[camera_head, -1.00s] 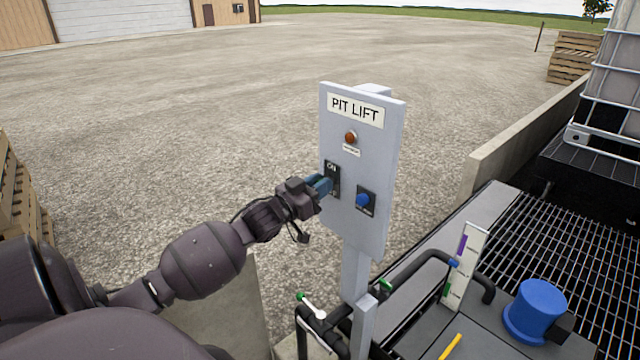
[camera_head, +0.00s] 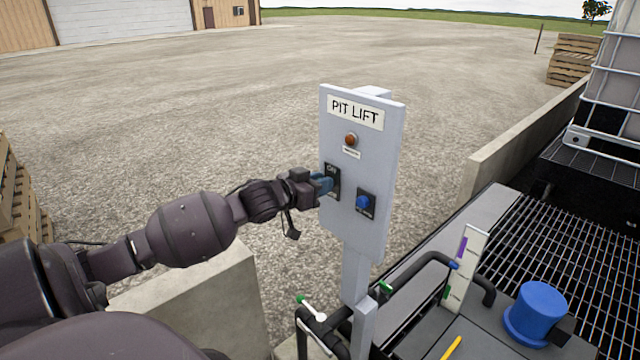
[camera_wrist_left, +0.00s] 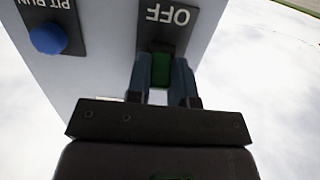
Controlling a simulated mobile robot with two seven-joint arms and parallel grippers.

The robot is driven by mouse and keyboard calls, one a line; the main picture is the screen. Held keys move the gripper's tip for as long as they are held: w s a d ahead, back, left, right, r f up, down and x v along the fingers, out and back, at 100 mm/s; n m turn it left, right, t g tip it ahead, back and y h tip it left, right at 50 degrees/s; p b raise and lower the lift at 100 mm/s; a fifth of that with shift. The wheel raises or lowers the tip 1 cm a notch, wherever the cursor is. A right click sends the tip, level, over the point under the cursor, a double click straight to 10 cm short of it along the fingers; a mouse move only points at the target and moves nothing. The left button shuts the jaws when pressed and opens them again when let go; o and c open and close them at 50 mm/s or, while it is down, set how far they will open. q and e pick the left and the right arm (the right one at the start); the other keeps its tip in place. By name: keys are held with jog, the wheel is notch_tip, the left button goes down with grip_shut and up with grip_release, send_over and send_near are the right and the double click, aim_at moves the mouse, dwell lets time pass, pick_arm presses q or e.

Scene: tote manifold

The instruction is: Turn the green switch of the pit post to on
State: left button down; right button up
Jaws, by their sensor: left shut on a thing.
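The pit post's grey panel (camera_head: 362,236) stands upright and bears a "PIT LIFT" label. Its switch plate (camera_head: 334,170) reads ON at the top in the head view. In the left wrist view the plate (camera_wrist_left: 167,18) shows upside down and reads OFF. My left gripper (camera_head: 324,184) is at this plate. In the left wrist view the left gripper (camera_wrist_left: 161,78) is shut on the green switch (camera_wrist_left: 161,68), one finger on each side of it. In the head view the fingers hide the switch. My right gripper is not in view.
A blue knob (camera_head: 364,201) sits right of the switch on the panel, with an orange lamp (camera_head: 351,139) above. Black pipes with a green-tipped valve lever (camera_head: 313,307) stand below. A concrete wall (camera_head: 520,135) and grating lie to the right; open gravel lies behind.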

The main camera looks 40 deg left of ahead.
pick_arm(q)
jog(key=c, duration=1)
grip_release()
jog(key=s+r+b, duration=0.1)
jog(key=s, duration=0.9)
jog(key=shift+s+a+r, duration=0.25)
jog(key=shift+s+a, duration=0.05)
jog(key=shift+a, duration=0.15)
